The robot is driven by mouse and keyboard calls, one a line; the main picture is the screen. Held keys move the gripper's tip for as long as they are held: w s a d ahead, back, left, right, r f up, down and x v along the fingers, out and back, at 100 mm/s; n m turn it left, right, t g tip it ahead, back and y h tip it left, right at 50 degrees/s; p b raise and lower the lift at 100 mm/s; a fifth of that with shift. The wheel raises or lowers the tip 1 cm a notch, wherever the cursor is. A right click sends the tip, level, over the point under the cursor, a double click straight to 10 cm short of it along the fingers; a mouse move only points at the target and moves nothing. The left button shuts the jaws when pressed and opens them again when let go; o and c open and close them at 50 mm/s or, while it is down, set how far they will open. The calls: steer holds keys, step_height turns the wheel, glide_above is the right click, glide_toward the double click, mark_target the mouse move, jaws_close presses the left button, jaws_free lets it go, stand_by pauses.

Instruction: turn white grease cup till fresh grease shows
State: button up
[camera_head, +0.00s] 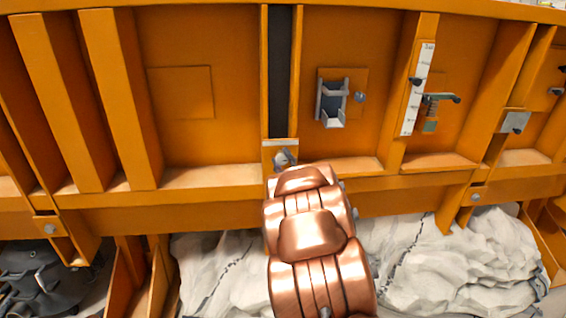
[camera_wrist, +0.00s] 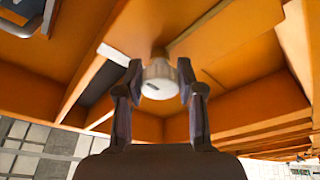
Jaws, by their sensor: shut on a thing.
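The white grease cup (camera_wrist: 158,82) shows in the wrist view between the fingers of my gripper (camera_wrist: 159,84). It is a short pale cylinder with a small dark mark on its face, and it sits on a brownish stem against the orange frame. My gripper is shut on it, with one dark finger on each side. I see no fresh grease around the cup. In the head view my copper-coloured arm reaches up to the orange frame and hides the cup and most of the gripper.
The orange ribbed wall (camera_head: 205,135) fills the head view. A grey bracket (camera_head: 332,103), a white scale strip (camera_head: 418,88) and a lever with a spring (camera_head: 434,105) are fixed on it to the right. Pale rocks (camera_head: 475,250) lie below the wall.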

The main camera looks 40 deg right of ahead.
steer(key=shift+f+m, duration=0.1)
steer(key=shift+m, duration=0.5)
steer(key=o, duration=1.1)
steer(key=shift+o, duration=0.2)
steer(key=shift+s, duration=0.15)
steer(key=v, duration=0.7)
steer(key=shift+a, duration=0.15)
